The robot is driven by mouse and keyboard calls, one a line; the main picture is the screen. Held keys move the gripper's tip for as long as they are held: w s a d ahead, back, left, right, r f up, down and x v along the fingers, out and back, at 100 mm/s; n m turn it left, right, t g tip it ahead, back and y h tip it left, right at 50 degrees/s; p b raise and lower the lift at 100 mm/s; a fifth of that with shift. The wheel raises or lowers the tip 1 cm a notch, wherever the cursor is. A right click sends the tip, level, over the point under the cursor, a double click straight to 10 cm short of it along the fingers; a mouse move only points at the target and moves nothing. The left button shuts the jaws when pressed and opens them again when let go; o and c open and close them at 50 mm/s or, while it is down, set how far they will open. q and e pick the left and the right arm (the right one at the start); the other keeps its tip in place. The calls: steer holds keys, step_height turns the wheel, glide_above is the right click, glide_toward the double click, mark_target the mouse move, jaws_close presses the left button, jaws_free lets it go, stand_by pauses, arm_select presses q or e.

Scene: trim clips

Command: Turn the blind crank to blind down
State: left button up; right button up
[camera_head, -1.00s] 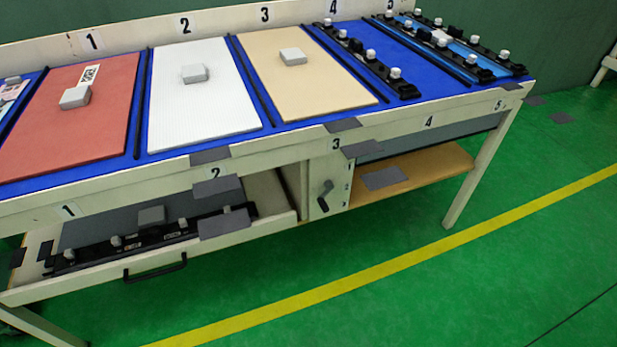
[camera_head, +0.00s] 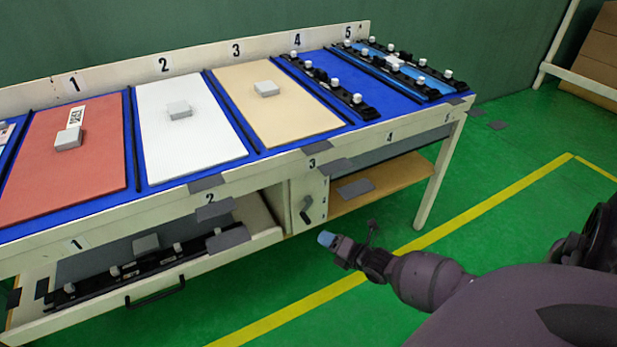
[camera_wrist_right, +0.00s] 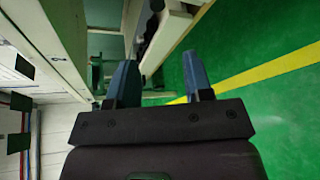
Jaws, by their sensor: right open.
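The blind crank (camera_head: 305,208) is a small dark handle on the cream front panel below the number 3 label. A grey panel (camera_head: 400,151), which may be the blind, shows under the tabletop to the right of the crank. My right gripper (camera_head: 327,239) is in front of the bench, a little right of and below the crank in the picture, and apart from it. In the right wrist view the gripper (camera_wrist_right: 161,80) is open, with two blue fingertips and nothing between them. I cannot make out the crank surely in that view. My left gripper is not in view.
The bench top (camera_head: 330,130) holds red, white and tan boards and black clip rails. An open drawer (camera_head: 230,242) with a black handle (camera_head: 155,293) juts out left of the crank. A wooden shelf (camera_head: 385,182) lies to the right. The green floor in front is clear.

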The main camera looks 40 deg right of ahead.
mark_target(306, 219)
steer(key=shift+n, duration=0.6)
steer(key=w+b, duration=0.1)
steer(key=w, duration=0.2)
steer(key=w+d+f+b, duration=0.1)
steer(key=w, duration=0.3)
steer(key=w+f+b, duration=0.1)
steer(key=w, duration=0.2)
steer(key=shift+w+d, duration=0.2)
steer(key=shift+d, duration=0.15)
steer(key=shift+w+b, duration=0.3)
steer(key=shift+w, duration=0.3)
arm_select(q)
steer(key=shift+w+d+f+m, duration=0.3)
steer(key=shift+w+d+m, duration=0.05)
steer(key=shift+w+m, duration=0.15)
arm_select(e)
steer(key=shift+w+r, duration=0.1)
steer(key=shift+w, duration=0.1)
steer(key=shift+t, duration=0.3)
steer(key=shift+a, duration=0.1)
jaws_close()
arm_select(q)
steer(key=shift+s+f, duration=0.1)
